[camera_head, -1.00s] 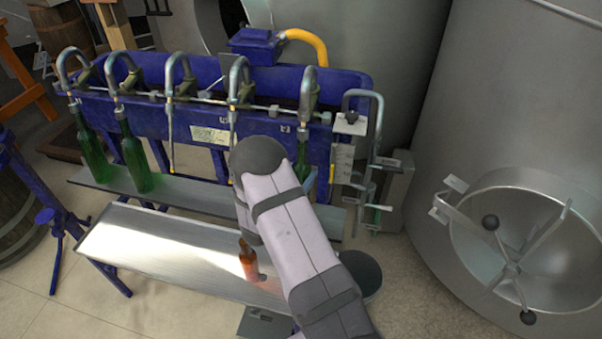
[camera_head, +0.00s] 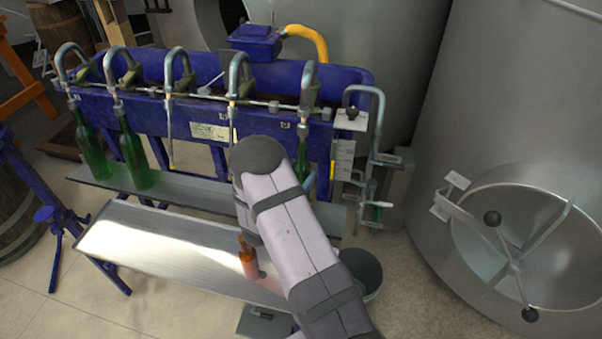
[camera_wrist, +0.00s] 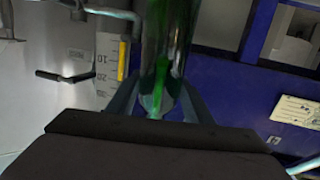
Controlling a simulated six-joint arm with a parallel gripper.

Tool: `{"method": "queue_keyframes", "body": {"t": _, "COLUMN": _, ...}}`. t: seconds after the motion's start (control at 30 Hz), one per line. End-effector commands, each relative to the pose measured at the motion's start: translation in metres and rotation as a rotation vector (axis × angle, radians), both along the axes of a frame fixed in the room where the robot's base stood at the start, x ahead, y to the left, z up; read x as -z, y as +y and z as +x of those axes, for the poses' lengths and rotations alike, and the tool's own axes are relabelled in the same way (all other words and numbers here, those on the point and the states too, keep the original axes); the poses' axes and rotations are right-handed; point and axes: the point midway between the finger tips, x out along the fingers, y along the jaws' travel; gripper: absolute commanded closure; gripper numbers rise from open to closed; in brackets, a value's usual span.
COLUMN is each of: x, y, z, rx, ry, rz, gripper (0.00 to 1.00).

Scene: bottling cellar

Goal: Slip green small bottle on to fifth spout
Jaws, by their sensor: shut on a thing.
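The green small bottle (camera_wrist: 165,55) is between the two fingers of my gripper (camera_wrist: 157,100) in the wrist view, and the gripper is shut on it. In the head view a strip of the green bottle (camera_head: 302,158) shows behind my arm, roughly upright below the fifth spout (camera_head: 308,92), the rightmost of the row. The bottle's neck is close to the spout's lower end; I cannot tell whether the spout is inside it.
Green bottles stand at the first spout (camera_head: 89,150) and second spout (camera_head: 132,155). The third (camera_head: 172,125) and fourth (camera_head: 234,100) spouts have no bottle visible. A brown-orange bottle (camera_head: 248,261) stands on the front metal shelf (camera_head: 160,245). A gauge (camera_head: 343,165) is just right.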

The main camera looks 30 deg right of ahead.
Motion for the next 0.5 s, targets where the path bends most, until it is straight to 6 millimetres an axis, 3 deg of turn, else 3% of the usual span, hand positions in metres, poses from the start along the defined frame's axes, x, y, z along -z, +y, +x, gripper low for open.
{"method": "queue_keyframes", "body": {"t": 0.03, "x": -0.0001, "y": 0.0, "z": 0.0005, "rx": 0.0, "ry": -0.002, "rz": -0.002, "gripper": 0.85}}
{"method": "queue_keyframes", "body": {"t": 0.07, "x": -0.0009, "y": 0.0, "z": 0.0005, "rx": 0.0, "ry": -0.003, "rz": -0.001, "gripper": 0.47}}
{"method": "queue_keyframes", "body": {"t": 0.13, "x": -0.0009, "y": 0.0, "z": 0.0005, "rx": 0.0, "ry": -0.002, "rz": -0.002, "gripper": 0.32}}
{"method": "queue_keyframes", "body": {"t": 0.5, "x": 0.0009, "y": 0.0028, "z": -0.0014, "rx": -0.001, "ry": 0.001, "rz": 0.0, "gripper": 0.32}}
